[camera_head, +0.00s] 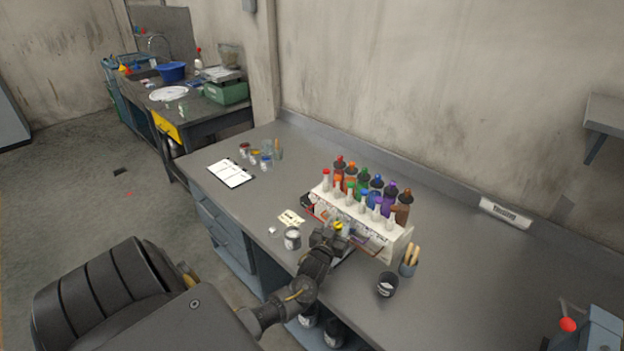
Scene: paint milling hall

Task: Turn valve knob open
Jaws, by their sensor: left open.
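My left arm reaches from the bottom over the front edge of the grey workbench (450,255). My left gripper (340,240) is open at the front of a white rack of bottles (375,222). A small yellow part (339,226) shows right at the gripper; it may be a valve knob, but it is too small to tell. I cannot tell whether the fingers touch it. A red ball-shaped knob (568,324) sits by a grey-blue device (600,328) at the lower right, well apart from the gripper. My right gripper is not in view.
Several colour-capped bottles stand in and behind the rack. A metal can (292,238) is left of the gripper; a dark cup (387,284) and a cup with wooden handles (409,262) are right. A clipboard (231,173) lies farther left. The bench's right part is mostly clear.

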